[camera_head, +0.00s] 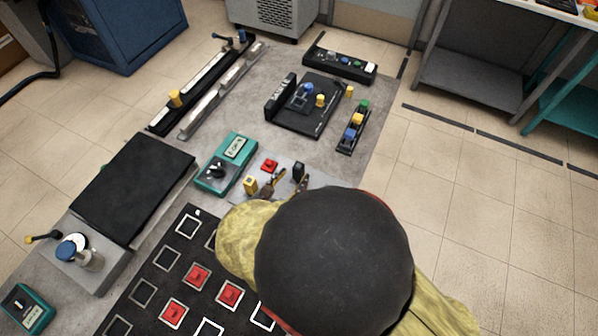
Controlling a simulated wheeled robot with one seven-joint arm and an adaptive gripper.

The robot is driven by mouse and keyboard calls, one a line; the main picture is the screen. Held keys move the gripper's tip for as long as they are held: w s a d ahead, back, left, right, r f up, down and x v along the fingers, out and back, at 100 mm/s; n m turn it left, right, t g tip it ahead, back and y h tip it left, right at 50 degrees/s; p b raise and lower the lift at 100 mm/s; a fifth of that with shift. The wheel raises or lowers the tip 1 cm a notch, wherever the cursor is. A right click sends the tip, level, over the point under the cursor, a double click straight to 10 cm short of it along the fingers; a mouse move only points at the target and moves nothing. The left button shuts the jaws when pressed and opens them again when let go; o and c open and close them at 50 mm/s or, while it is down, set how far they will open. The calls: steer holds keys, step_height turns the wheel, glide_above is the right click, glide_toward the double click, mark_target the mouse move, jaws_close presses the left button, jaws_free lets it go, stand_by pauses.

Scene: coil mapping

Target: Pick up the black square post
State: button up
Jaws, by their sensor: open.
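The black square post (298,173) stands upright on a light grey plate (320,181) in the middle of the head view. A yellow block (250,185) and a red block (269,166) are on its left. My gripper (286,186) shows only in part, just in front of the post, with its jaws open. It looks empty. A gap between the jaws and the post is too small to judge. A large dark round shape with tan, cloth-like sides hides the rest of the arm and the front of the plate.
A teal meter (226,163) lies left of the plate. A black board with square outlines and red pieces (143,291) is at front left. Black fixtures with coloured knobs (307,103) stand behind. Tiled floor on the right is clear.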

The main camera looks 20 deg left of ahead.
mark_target(296, 173)
steer(key=b+x, duration=0.2)
steer(key=x, duration=0.3)
steer(key=shift+r, duration=0.15)
jaws_close()
stand_by(0.4)
